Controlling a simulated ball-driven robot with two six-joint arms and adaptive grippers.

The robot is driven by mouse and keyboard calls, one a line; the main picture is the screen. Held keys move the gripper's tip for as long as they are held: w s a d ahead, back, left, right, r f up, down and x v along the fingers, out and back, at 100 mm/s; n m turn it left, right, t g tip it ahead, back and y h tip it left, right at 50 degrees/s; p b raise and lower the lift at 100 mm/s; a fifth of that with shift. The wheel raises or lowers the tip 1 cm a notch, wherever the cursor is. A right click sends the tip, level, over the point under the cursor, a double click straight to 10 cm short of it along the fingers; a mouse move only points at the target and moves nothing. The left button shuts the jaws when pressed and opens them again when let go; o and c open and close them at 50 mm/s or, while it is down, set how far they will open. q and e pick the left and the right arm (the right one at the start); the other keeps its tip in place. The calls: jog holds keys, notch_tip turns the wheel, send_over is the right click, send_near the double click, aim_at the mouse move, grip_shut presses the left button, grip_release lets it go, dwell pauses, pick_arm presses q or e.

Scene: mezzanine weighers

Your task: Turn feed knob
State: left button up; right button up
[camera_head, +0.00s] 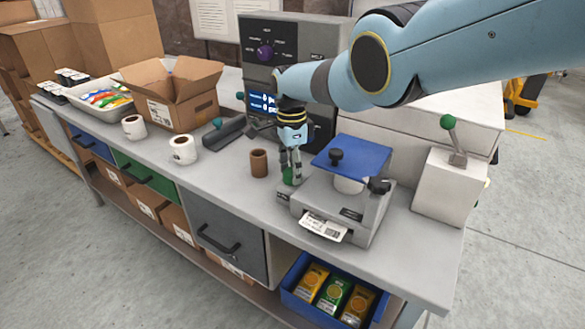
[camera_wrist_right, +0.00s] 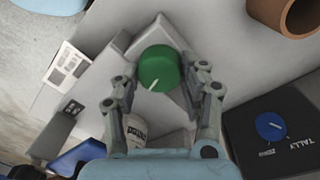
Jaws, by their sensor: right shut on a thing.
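The green knob (camera_head: 288,175), which I take as the feed knob, sits at the left side of the grey label printer (camera_head: 375,222). In the right wrist view the knob (camera_wrist_right: 158,66) is round, with a white pointer line toward the lower left; no lettering on it can be read. My right gripper (camera_head: 291,168) reaches down over it from above. In the wrist view its two fingers stand on either side of the knob, shut on it. A printed label (camera_head: 322,228) sticks out of the printer's front. My left gripper is not in view.
A brown cardboard core (camera_head: 259,163) stands just left of the gripper. A dark panel (camera_head: 290,45) with a purple knob (camera_head: 265,53) rises behind. A green-balled lever (camera_head: 449,122) stands at right.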

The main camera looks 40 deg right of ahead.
jog(key=shift+m, duration=1.1)
jog(key=o, duration=1.2)
jog(key=shift+r, duration=0.15)
jog(key=shift+w+r, duration=0.15)
jog(key=shift+r, duration=0.4)
notch_tip(320, 180, up, 11)
jog(key=shift+w+d+f, duration=0.15)
jog(key=shift+f, duration=0.05)
